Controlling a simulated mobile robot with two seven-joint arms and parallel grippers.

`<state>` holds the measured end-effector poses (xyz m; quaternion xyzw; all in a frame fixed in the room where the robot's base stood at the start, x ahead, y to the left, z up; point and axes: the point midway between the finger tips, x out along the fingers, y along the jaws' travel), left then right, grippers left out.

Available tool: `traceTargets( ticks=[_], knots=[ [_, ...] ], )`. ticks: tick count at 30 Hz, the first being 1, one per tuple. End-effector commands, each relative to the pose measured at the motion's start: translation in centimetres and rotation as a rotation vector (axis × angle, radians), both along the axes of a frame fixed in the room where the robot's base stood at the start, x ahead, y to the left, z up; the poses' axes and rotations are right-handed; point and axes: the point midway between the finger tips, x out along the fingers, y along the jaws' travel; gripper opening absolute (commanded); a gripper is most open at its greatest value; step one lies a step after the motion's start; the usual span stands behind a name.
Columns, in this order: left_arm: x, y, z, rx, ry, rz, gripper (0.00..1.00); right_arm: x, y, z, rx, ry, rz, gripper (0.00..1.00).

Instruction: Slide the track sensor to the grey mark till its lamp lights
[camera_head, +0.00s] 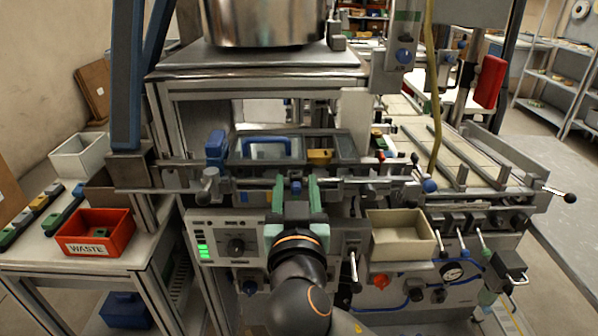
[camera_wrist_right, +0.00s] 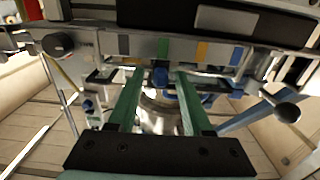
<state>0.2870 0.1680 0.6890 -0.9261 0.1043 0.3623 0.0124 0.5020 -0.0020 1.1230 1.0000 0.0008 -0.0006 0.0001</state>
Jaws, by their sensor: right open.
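My right gripper (camera_head: 296,190) reaches the front rail of the machine with its green fingers apart. A small blue-knobbed part (camera_head: 296,187), which looks like the track sensor, sits between the fingertips. In the right wrist view the same blue knob (camera_wrist_right: 160,77) shows between the open fingers (camera_wrist_right: 158,80), with a gap on each side. Behind it is a strip with coloured patches: green (camera_wrist_right: 162,49), orange (camera_wrist_right: 202,52) and blue (camera_wrist_right: 236,56). A greyish patch (camera_wrist_right: 124,44) lies left of the green one and may be the grey mark. I cannot make out a lit sensor lamp.
A control box (camera_head: 226,238) with green lights and a knob is left of my right arm. A beige bin (camera_head: 402,254) is to its right. A red WASTE bin (camera_head: 95,250) stands on the left table. A blue knob (camera_head: 430,186) and black-tipped levers crowd the rail's right side.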

Motion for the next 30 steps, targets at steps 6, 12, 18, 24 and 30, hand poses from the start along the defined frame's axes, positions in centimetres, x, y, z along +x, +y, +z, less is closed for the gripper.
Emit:
traceTargets(
  ticks=[6,12,18,24,30],
  knots=[
    [0.00,-0.01,0.03,0.000,0.000,0.000,0.50,-0.33,0.12,-0.01,0.000,0.001,-0.002,0.50],
    [-0.02,-0.01,0.01,0.000,0.000,0.000,0.50,-0.34,0.13,0.00,0.000,0.000,-0.002,0.50],
    [-0.03,0.00,0.00,0.000,0.001,0.000,0.50,-0.34,0.13,0.00,0.000,0.000,-0.002,0.34],
    [-0.04,-0.01,-0.01,0.000,0.001,0.000,0.50,-0.33,0.12,0.00,0.000,0.000,-0.002,0.12],
    [-0.05,-0.01,-0.02,0.000,0.002,0.000,0.50,-0.33,0.13,0.00,0.000,0.000,-0.002,0.00]
  ],
)
